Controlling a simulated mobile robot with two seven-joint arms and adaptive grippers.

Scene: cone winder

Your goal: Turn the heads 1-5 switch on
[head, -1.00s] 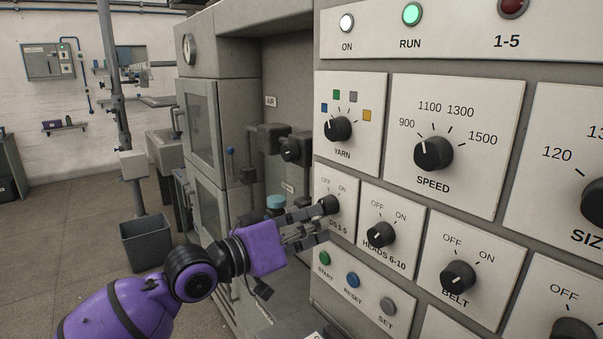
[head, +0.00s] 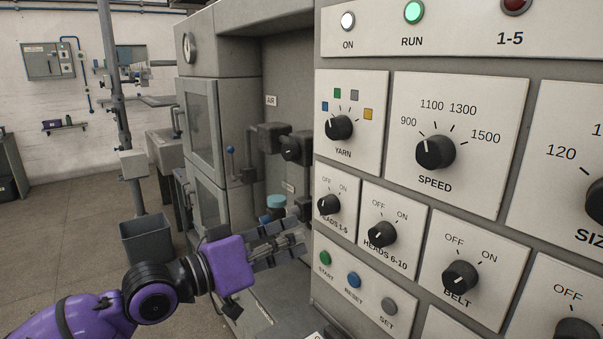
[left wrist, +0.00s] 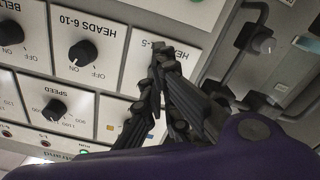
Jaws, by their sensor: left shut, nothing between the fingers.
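The heads 1-5 switch (head: 329,204) is a round black knob on a light plate with OFF at left and ON at right. I cannot clearly tell which label its mark points to. My left gripper (head: 300,224) is shut and empty, just left of this knob, with a visible gap in the head view. In the left wrist view the fingers (left wrist: 162,62) cover part of the heads 1-5 plate (left wrist: 150,40), and its knob is hidden there. My right gripper is not in view.
The heads 6-10 knob (head: 382,233) and belt knob (head: 459,277) sit to the right. The yarn knob (head: 339,128) and speed knob (head: 435,152) are above. Start (head: 325,258), reset (head: 353,280) and set (head: 389,306) buttons lie below. The run lamp (head: 413,12) glows green.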

